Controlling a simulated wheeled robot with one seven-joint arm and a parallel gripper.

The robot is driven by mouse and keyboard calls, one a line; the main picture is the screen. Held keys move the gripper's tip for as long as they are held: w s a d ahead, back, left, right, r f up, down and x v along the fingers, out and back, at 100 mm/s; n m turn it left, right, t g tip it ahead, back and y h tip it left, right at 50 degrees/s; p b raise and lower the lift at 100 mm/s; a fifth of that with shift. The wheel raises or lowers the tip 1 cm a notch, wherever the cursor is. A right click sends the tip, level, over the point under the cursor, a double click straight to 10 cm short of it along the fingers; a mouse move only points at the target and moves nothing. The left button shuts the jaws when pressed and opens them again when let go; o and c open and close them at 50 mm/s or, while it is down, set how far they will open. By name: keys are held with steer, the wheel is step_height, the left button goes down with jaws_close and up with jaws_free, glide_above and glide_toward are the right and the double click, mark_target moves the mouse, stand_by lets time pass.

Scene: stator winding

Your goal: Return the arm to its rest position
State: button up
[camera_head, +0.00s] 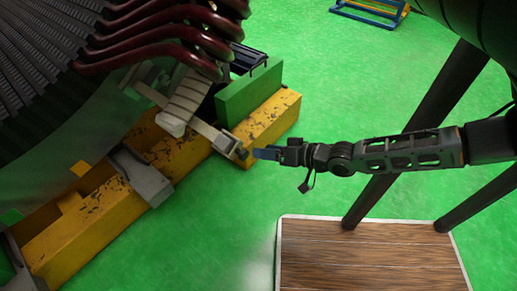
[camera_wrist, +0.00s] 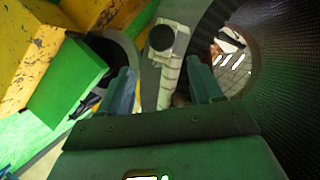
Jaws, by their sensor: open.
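My arm reaches in from the right in the head view, nearly level. My gripper (camera_head: 267,153) is at its left end, close to the yellow support beam and a pale bracket end (camera_head: 240,150). In the wrist view the two bluish fingers of my gripper (camera_wrist: 163,90) stand apart with nothing held between them. Beyond the fingers a pale grey bar with a dark round end (camera_wrist: 162,38) shows in the gap. From these views I cannot tell how far it is from the fingers.
The large stator (camera_head: 40,70) with dark red coils (camera_head: 150,50) fills the upper left. A worn yellow beam (camera_head: 100,215) and a green block (camera_head: 245,95) lie beside it. A wooden platform (camera_head: 370,260) and dark posts stand below my arm. Green floor lies open between.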

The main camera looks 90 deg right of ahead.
steer(key=shift+s+a+r, duration=0.1)
steer(key=shift+s, duration=0.05)
stand_by(0.5)
steer(key=a+r+n+y, duration=0.1)
steer(key=a+r+n, duration=0.2)
steer(key=a+r, duration=0.35)
steer(key=a+r+n+t+y, duration=0.15)
steer(key=a+r+n, duration=0.25)
steer(key=a, duration=0.6)
steer(key=a+r+n+y, duration=0.25)
steer(key=a+r, duration=0.25)
steer(key=a, duration=0.4)
step_height(320, 180, up, 17)
steer(key=a+n+p, duration=0.2)
steer(key=p, duration=1.2)
steer(key=shift+s, duration=0.25)
steer(key=shift+f, duration=0.1)
steer(key=shift+c, duration=0.2)
